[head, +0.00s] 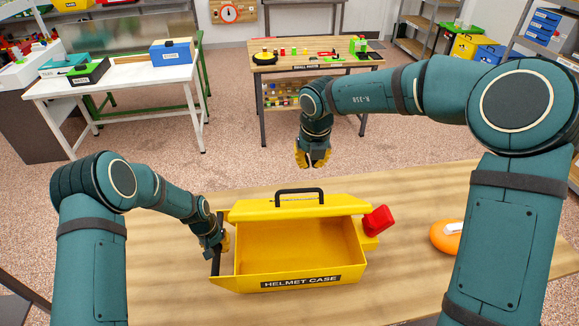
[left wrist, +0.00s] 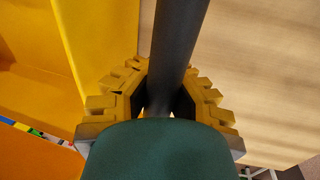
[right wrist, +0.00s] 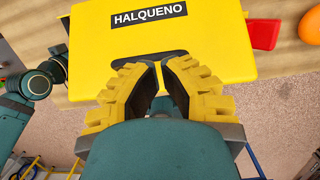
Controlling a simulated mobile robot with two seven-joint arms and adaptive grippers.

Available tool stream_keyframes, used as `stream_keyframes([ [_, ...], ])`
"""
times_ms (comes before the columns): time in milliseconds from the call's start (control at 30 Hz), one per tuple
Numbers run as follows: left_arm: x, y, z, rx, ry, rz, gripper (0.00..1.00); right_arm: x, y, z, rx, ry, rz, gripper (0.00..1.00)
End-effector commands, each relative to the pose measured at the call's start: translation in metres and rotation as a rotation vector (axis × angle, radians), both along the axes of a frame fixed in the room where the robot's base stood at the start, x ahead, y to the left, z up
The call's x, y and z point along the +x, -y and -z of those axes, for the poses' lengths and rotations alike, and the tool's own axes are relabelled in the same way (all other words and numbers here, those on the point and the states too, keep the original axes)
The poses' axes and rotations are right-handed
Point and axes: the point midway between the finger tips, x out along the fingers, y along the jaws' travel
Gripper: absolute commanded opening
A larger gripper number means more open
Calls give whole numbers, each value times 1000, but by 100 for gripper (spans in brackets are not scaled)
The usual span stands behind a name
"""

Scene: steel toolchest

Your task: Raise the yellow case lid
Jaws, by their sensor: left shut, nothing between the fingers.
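The yellow case (head: 272,284), labelled HELMET CASE, sits open on the wooden table. Its interior faces me. Its lid (head: 330,209) is up along the back; its exact tilt is unclear. A black handle (head: 299,191) stands at the lid's top edge. The lid's labelled face (right wrist: 160,40) shows in the right wrist view. My left gripper (head: 222,245) is shut at the case's left end, by a dark bar (left wrist: 178,40) that hides its fingertips in the wrist view. My right gripper (head: 313,162) appears shut and empty, apart from the handle in the head view.
A red block-like part (head: 378,220) sticks out at the case's right end. An orange object (head: 446,238) lies further right on the table (head: 170,295). A small-parts bench (head: 310,66) and a white workbench (head: 120,82) stand behind, across open floor.

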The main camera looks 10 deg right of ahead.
Motion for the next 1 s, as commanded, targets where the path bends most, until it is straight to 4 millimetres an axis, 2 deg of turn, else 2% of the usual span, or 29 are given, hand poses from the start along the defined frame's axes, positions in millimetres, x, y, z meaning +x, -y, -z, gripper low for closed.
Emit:
stream_keyframes([
  [433, 1, 0, -1, 0, 2, 0, 0, -2, -2, 1, 2, -13, 0, 0],
  [867, 1, 0, -1, 0, 2, 0, 0, -31, -24, -5, 14, -228, -4, 0],
  [1000, 1, 0, -1, 0, 2, 0, 0, -34, -26, 6, 14, -239, -4, 0],
])
